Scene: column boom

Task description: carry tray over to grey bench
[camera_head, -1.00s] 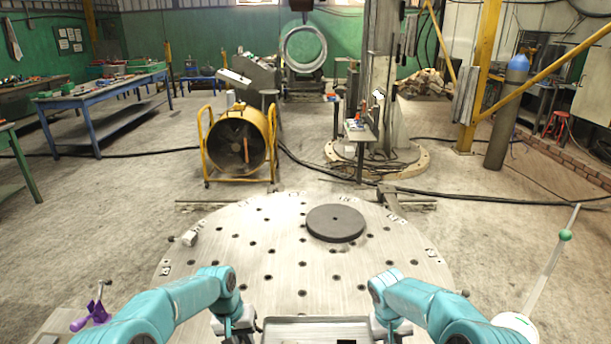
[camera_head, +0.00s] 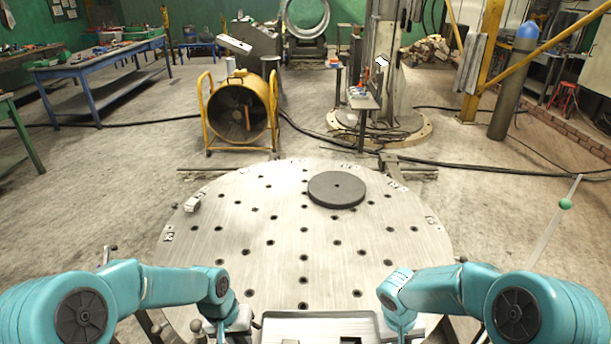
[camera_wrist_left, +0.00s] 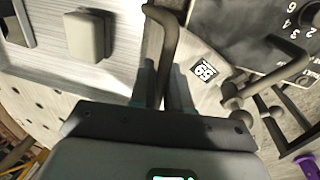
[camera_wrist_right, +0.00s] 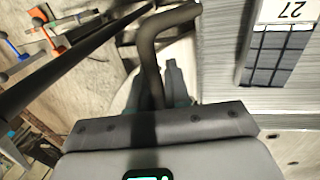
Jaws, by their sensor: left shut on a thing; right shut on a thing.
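The grey metal tray (camera_head: 275,331) shows at the bottom edge of the head view, its far part only. My left gripper (camera_head: 232,322) and my right gripper (camera_head: 400,322) are at its two sides. In the left wrist view my left gripper (camera_wrist_left: 170,92) is shut on a dark bent handle (camera_wrist_left: 168,30). In the right wrist view my right gripper (camera_wrist_right: 158,92) is shut on a similar handle (camera_wrist_right: 160,40). A pale block (camera_wrist_left: 88,36) and a small card marked 27 (camera_wrist_right: 285,12) show in the wrist views. I cannot tell which surface is the grey bench.
A round perforated grey plate (camera_head: 250,240) lies ahead, with a dark disc (camera_head: 337,189) on it. A yellow fan (camera_head: 238,112) stands beyond. A blue-legged table (camera_head: 100,60) is at left, a column stand (camera_head: 362,100) right of centre. Cables (camera_head: 330,145) cross the floor.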

